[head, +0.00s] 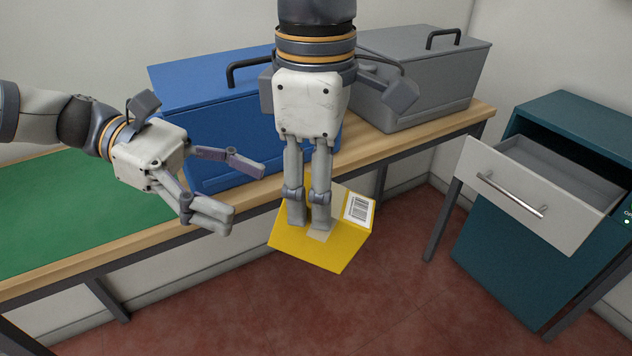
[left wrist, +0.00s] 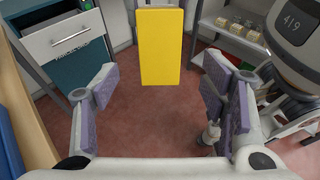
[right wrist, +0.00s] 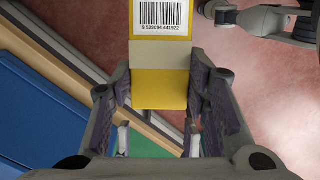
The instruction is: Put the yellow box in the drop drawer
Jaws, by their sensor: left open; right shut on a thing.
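The yellow box (head: 335,248) has a white barcode label and a tan tape strip. My right gripper (head: 309,222) is shut on the yellow box and holds it in the air in front of the counter edge. In the right wrist view the box (right wrist: 160,88) sits between the fingers. My left gripper (head: 247,193) is open and empty, left of the box and above the counter's front edge. The box also shows ahead of it in the left wrist view (left wrist: 160,45). The drop drawer (head: 530,200), with a pale front and bar handle, is pulled out of a teal cabinet (head: 500,270). Its visible inside looks empty.
A blue lidded bin (head: 225,115) and a grey lidded bin (head: 430,85) stand on the wooden counter. A green mat (head: 50,215) covers the counter's left. Red floor lies open between counter and cabinet. Shelves with small boxes (left wrist: 240,28) show in the left wrist view.

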